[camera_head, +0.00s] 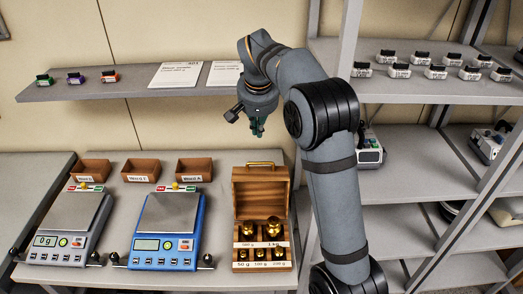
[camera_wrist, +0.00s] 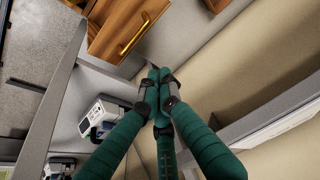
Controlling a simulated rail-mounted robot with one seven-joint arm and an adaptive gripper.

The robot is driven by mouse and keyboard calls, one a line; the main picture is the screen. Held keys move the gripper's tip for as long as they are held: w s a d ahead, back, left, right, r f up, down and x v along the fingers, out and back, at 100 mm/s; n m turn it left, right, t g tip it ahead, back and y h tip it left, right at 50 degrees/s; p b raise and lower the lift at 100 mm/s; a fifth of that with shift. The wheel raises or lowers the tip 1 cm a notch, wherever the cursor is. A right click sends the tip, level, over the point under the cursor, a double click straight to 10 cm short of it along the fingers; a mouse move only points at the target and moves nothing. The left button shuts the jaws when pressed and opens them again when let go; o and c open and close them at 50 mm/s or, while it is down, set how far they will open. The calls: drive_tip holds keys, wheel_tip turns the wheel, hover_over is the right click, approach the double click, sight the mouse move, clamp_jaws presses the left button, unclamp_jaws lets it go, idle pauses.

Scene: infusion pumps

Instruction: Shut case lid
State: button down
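The wooden case (camera_head: 236,250) stands on the table with its lid (camera_head: 261,190) open and raised upright at the back. A brass handle (camera_head: 261,164) is on the lid's top edge. Several brass weights (camera_head: 273,228) sit in the case. My gripper (camera_head: 258,133) hangs above the lid, apart from it. In the wrist view the teal fingers of my gripper (camera_wrist: 158,74) come together at the tips with nothing between them. The lid (camera_wrist: 108,32) and its brass handle (camera_wrist: 135,35) show just beyond the fingertips, at the upper left.
A blue scale (camera_head: 167,240) and a grey scale (camera_head: 68,235) stand left of the case, with small brown bins (camera_head: 141,171) behind them. A wall shelf (camera_head: 140,91) with cards runs behind my gripper. Grey shelving (camera_head: 390,180) with several devices stands to the right.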

drive_tip(key=p, duration=0.2)
hover_over(260, 167)
drive_tip(key=shift+n, duration=0.3)
wheel_tip(260, 167, down, 9)
drive_tip(key=shift+w+d+r, duration=0.1)
drive_tip(key=shift+w+r, duration=0.05)
drive_tip(key=shift+r, duration=0.05)
drive_tip(key=shift+f, duration=0.15)
drive_tip(key=shift+s, duration=0.2)
